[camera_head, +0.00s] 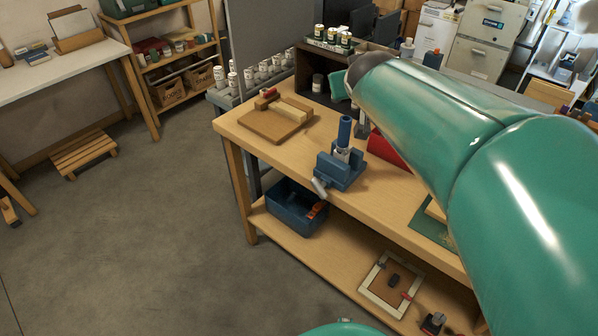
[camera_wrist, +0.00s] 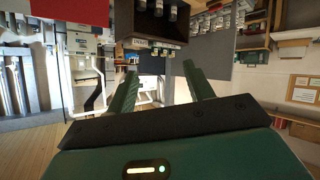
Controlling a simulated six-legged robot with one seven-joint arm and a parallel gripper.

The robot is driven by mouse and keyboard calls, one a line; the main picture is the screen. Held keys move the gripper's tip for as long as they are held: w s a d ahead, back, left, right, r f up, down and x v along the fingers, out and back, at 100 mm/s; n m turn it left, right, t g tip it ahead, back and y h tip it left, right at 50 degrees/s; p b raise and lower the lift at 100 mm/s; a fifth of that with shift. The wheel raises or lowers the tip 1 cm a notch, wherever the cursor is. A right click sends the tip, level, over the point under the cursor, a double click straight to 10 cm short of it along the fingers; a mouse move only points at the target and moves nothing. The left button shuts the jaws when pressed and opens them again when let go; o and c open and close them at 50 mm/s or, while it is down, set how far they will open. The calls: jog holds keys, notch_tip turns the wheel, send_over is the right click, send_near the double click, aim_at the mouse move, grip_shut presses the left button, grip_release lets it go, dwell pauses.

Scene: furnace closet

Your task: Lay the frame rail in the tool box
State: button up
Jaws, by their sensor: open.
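A short pale wood strip (camera_head: 297,104), which may be the frame rail, lies on a brown board (camera_head: 262,127) at the bench's far left end. A red-handled piece is beside it. A blue open box (camera_head: 281,207) on the bench's lower shelf holds an orange-red item. A red object (camera_head: 381,148), partly hidden by my arm, is on the bench top. I cannot tell for sure which of these two is the tool box. My gripper (camera_wrist: 161,84) is open in the wrist view, with nothing between its fingers.
A blue vise-like tool (camera_head: 341,168) stands mid-bench. A wooden frame (camera_head: 371,289) with small parts lies on the lower shelf. A dark cubby (camera_head: 314,72) and a tray of cans (camera_head: 330,40) stand at the bench's back. Floor at left is mostly clear.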

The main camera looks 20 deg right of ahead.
jog(key=s+a+f+n+g+y, duration=0.1)
jog(key=s+a+f+g+y, duration=0.1)
jog(key=s+a+f, duration=0.3)
jog(key=s+a+f+n+g+y, duration=0.1)
jog(key=s+a+f+g+y, duration=0.2)
jog(key=s+a, duration=1)
notch_tip(320, 180, down, 3)
jog(key=shift+a+r+g, duration=0.1)
jog(key=shift+a+g, duration=0.2)
jog(key=shift+a, duration=0.05)
